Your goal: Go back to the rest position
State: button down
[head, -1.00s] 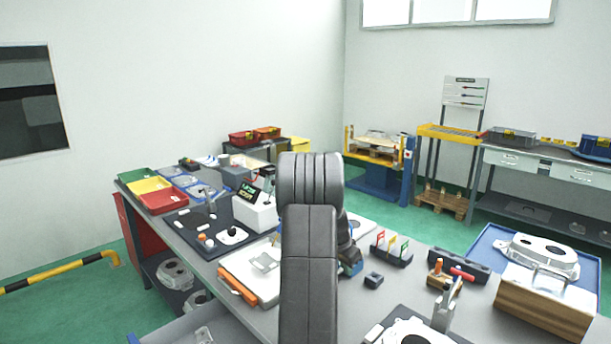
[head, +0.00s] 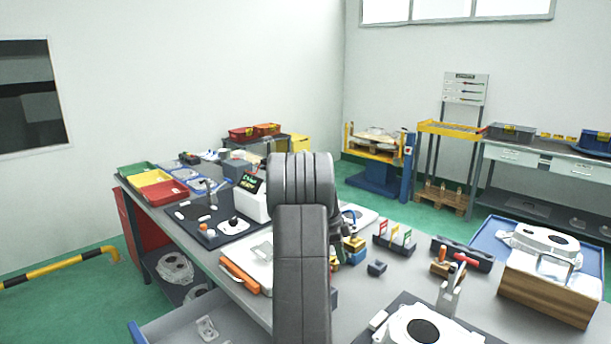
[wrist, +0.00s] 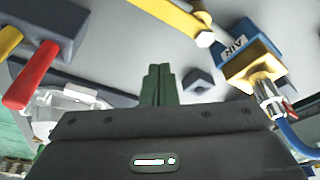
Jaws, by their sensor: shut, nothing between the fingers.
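In the wrist view my gripper (wrist: 160,84) shows as two dark green fingers pressed together, with nothing between them. They are over the grey bench top, near a small dark block (wrist: 197,80). In the head view my dark arm rises in the middle of the picture and hides the gripper. It also covers part of the bench (head: 350,290) behind it.
Castings (head: 420,328), coloured flags (head: 395,232) and a wooden box (head: 545,290) crowd the bench's right side.

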jog(key=a+r+m+g+b, duration=0.1)
jog(key=a+r+m, duration=0.35)
jog(key=r, duration=0.35)
jog(key=d+f+n+t+p, duration=0.1)
jog(key=d+f+n, duration=0.1)
jog(key=f+n, duration=0.1)
jog(key=w+d+f+n+t+p, duration=0.1)
jog(key=d+f+n, duration=0.1)
jog(key=f+n, duration=0.1)
jog(key=d+f+n+p, duration=0.1)
jog(key=d+f+n, duration=0.1)
jog(key=f+n, duration=0.1)
jog(key=shift+w+d+f+n+t+p, duration=0.15)
jog(key=shift+d+n+t+p, duration=0.25)
jog(key=shift+n, duration=0.25)
jog(key=n, duration=0.2)
jog(key=n+t+p, duration=0.1)
jog(key=shift+w+d+f, duration=0.2)
jog(key=shift+w+d, duration=0.1)
jog(key=shift+d, duration=0.1)
jog(key=shift+w+d+r+n+y+p, duration=0.2)
jog(key=shift+w+n+y+p, duration=0.15)
jog(key=shift+n+p, duration=0.65)
jog(key=w+d, duration=0.1)
jog(key=w+d+b, duration=0.1)
jog(key=shift+w+d+f+b, duration=0.3)
jog(key=shift+w+d, duration=0.05)
jog(key=v, duration=0.4)
jog(key=shift+s+r, duration=0.1)
jog(key=shift+r, duration=0.2)
